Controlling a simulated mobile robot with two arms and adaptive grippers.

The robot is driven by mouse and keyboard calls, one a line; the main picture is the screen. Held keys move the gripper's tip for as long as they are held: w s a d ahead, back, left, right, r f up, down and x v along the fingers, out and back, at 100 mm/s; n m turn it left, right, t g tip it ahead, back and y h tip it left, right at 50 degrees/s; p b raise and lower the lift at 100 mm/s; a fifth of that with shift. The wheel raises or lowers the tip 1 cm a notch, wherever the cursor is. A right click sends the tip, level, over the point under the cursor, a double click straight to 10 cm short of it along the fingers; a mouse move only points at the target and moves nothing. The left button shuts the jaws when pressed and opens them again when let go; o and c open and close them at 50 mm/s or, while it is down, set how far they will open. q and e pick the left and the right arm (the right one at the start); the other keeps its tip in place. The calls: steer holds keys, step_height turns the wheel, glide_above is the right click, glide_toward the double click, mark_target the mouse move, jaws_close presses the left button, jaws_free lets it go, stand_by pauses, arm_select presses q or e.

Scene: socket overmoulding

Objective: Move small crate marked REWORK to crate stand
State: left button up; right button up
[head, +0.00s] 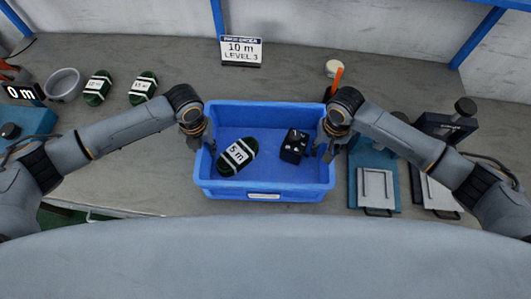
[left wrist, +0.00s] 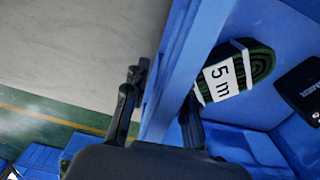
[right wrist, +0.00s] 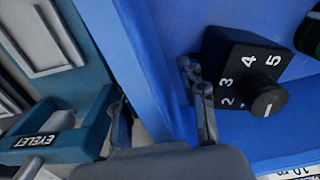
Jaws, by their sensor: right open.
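A blue crate (head: 262,187) sits on the grey bench in front of me, with a small pale label on its front wall too small to read. It holds a green 5 m cable bundle (head: 237,157) and a black box with a numbered dial (head: 294,146). My left gripper (head: 199,138) straddles its left wall, one finger outside and one inside; the wall also shows in the left wrist view (left wrist: 181,75). I cannot tell whether those fingers press on it. My right gripper (head: 331,142) is open around the right wall (right wrist: 150,70). I cannot identify the crate stand.
A sign reading 10 m, LEVEL 3 (head: 241,51) stands behind. Two green bundles (head: 98,88) and a grey bowl (head: 65,84) lie back left. Blue containers (left wrist: 38,160) show low on the floor.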

arm_select(q)
steer(key=shift+s+f, duration=0.15)
steer(key=shift+f, duration=0.15)
arm_select(e)
steer(key=shift+s+f, duration=0.1)
steer(key=shift+f, duration=0.2)
arm_select(q)
steer(key=shift+c, duration=0.3)
arm_select(e)
steer(key=shift+c, duration=0.4)
arm_select(q)
steer(key=c, duration=0.4)
arm_select(e)
steer(key=c, duration=0.4)
arm_select(q)
jaws_close()
arm_select(e)
jaws_close()
